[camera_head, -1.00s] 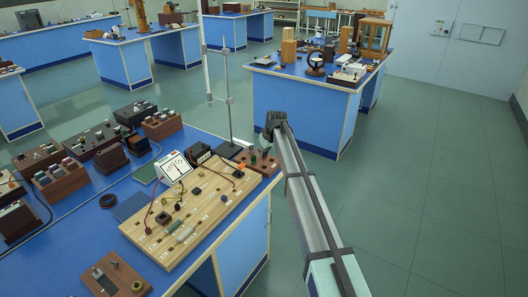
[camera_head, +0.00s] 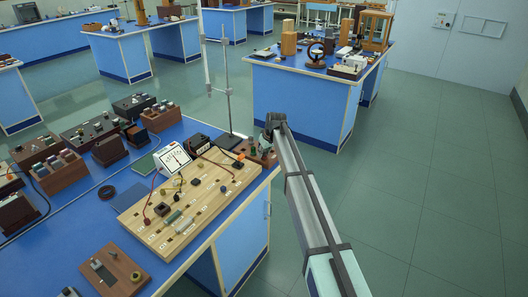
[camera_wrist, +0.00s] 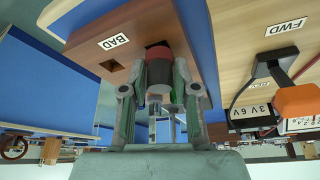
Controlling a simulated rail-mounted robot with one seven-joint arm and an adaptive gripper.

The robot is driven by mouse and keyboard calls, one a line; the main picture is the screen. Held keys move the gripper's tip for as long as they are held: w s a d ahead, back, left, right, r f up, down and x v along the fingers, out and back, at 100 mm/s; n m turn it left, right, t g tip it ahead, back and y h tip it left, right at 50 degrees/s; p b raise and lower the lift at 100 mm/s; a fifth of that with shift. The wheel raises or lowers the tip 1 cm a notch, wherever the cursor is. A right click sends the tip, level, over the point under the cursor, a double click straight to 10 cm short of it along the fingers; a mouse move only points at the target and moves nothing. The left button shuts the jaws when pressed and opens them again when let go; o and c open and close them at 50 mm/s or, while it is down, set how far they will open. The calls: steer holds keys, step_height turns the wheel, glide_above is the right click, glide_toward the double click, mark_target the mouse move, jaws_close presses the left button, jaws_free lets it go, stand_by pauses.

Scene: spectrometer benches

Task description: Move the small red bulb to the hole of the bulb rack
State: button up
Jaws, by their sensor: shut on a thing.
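The small red bulb (camera_wrist: 157,53), red at one end with a dark body, sits between the fingertips of my gripper (camera_wrist: 159,80) in the wrist view. The gripper is shut on it. Behind it in that view is the reddish-brown bulb rack (camera_wrist: 92,42), with a "BAD" label and a dark square hole (camera_wrist: 113,65) to the left of the bulb. I cannot tell whether the bulb touches the rack. In the head view my gripper (camera_head: 268,143) is over the rack (camera_head: 267,160) at the bench corner; the bulb cannot be made out there.
A wooden circuit board (camera_head: 215,207) with a white meter (camera_head: 173,158) lies left of the rack. A black power unit (camera_wrist: 250,113) and an orange piece (camera_wrist: 297,101) are close by. A thin metal stand (camera_head: 229,110) rises behind. Open floor lies to the right.

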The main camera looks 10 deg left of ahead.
steer(key=shift+f, duration=0.15)
steer(key=o, duration=1)
steer(key=v, duration=1.2)
steer(key=shift+a, duration=0.1)
steer(key=shift+w, duration=0.1)
